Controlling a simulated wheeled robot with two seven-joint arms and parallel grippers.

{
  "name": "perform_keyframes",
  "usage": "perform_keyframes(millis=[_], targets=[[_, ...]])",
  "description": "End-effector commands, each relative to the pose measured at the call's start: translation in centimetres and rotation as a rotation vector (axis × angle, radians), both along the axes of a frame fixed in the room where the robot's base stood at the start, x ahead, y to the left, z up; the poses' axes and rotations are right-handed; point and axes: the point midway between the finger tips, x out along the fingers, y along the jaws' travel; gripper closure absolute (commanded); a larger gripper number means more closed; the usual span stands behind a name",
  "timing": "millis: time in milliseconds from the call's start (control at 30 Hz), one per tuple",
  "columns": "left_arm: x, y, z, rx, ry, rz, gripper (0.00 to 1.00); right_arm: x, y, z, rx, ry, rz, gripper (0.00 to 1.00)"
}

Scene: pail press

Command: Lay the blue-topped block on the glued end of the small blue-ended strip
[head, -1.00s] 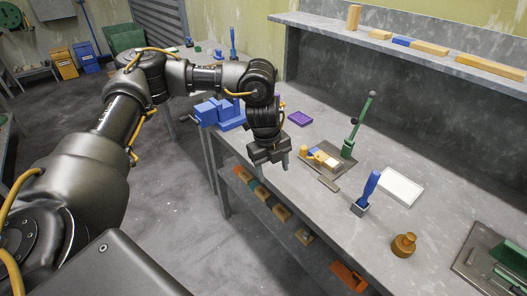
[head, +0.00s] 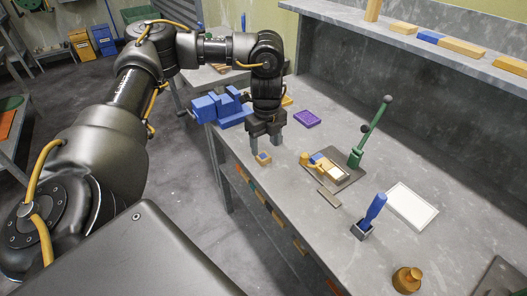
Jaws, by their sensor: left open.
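The blue-topped block (head: 263,158) is small and wooden, and sits on the bench near its front edge. My left gripper (head: 266,141) is open, with its fingers pointing down, just above and behind the block in the head view. The fingers look apart from it; the exact height is hard to tell. The small blue-ended strip (head: 319,159) lies on the dark press plate to the right, its pale end towards the right. Glue on it is too small to make out. My right gripper is not in view.
A green press lever (head: 372,132) rises behind the plate. A wooden knob (head: 304,158) is at its left.

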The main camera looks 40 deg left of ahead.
Motion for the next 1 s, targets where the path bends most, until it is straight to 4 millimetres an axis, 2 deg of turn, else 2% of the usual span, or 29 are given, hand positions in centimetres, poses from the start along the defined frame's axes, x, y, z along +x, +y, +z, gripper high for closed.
perform_keyframes(millis=[100, 267, 633, 933, 1000], targets=[[0.1, -0.1, -0.9, 0.0, 0.0, -0.001, 0.38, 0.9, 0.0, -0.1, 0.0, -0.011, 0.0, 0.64], [0.2, -0.2, -1.2, 0.0, -0.001, -0.003, 0.38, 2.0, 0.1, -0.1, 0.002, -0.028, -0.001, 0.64], [0.2, 0.2, -5.9, -0.001, 0.001, -0.004, 0.38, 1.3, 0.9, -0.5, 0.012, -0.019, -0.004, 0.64], [0.3, 0.2, -6.2, 0.001, -0.001, -0.004, 0.38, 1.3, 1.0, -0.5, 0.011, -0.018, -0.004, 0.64], [0.3, 0.2, -6.2, 0.0, -0.001, -0.004, 0.46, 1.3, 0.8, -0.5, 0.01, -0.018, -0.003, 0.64]])
